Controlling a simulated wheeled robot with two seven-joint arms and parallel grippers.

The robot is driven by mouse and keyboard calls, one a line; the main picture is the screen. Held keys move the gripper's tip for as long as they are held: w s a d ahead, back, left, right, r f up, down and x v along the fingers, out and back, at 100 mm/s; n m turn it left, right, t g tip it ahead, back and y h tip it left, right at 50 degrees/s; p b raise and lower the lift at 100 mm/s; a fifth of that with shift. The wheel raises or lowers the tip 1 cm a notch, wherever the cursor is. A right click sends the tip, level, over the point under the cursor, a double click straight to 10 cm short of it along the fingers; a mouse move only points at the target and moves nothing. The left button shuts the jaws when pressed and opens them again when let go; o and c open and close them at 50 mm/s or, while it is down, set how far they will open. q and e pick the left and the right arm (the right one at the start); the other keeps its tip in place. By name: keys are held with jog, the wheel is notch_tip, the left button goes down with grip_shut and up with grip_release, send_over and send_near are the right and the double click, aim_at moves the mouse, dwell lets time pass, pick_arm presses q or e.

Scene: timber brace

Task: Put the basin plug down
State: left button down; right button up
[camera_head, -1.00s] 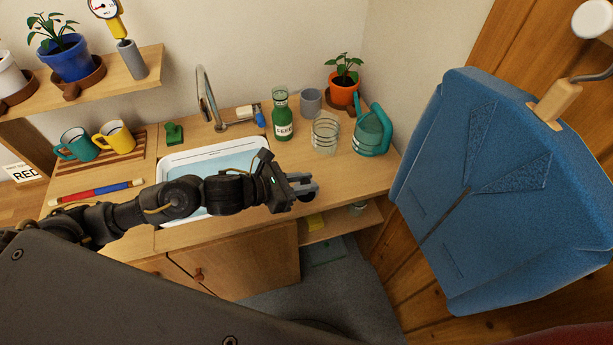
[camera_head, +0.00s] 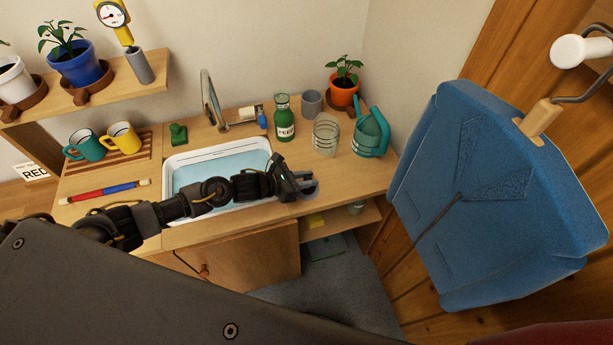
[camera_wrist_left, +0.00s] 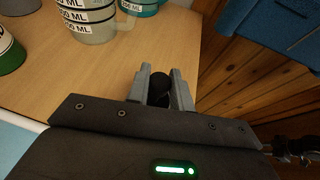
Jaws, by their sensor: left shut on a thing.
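The basin plug (camera_wrist_left: 160,82) is a small dark, rounded thing between the fingers of my left gripper (camera_wrist_left: 160,92) in the left wrist view. My left gripper is shut on it. In the head view, my left gripper (camera_head: 308,188) is over the front part of the wooden counter, right of the sink. The plug is too small and dark there to make out clearly. I cannot tell whether the plug touches the counter. The white sink basin (camera_head: 170,170) holds pale blue water, and my left arm crosses over it. My right gripper is not in view.
Behind the gripper stand a green bottle (camera_head: 284,120), a clear measuring jug (camera_head: 326,135) and a teal watering can (camera_head: 368,138). The counter (camera_head: 345,177) is bare near the gripper and ends at its front and right edges. A blue jacket (camera_head: 490,200) hangs at right.

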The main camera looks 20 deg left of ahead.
pick_arm(q)
jog(key=shift+f, duration=0.15)
jog(key=shift+f+b, duration=0.2)
jog(key=shift+b, duration=0.15)
jog(key=c, duration=1.2)
grip_release()
jog(key=shift+r, duration=0.1)
jog(key=shift+c, duration=0.2)
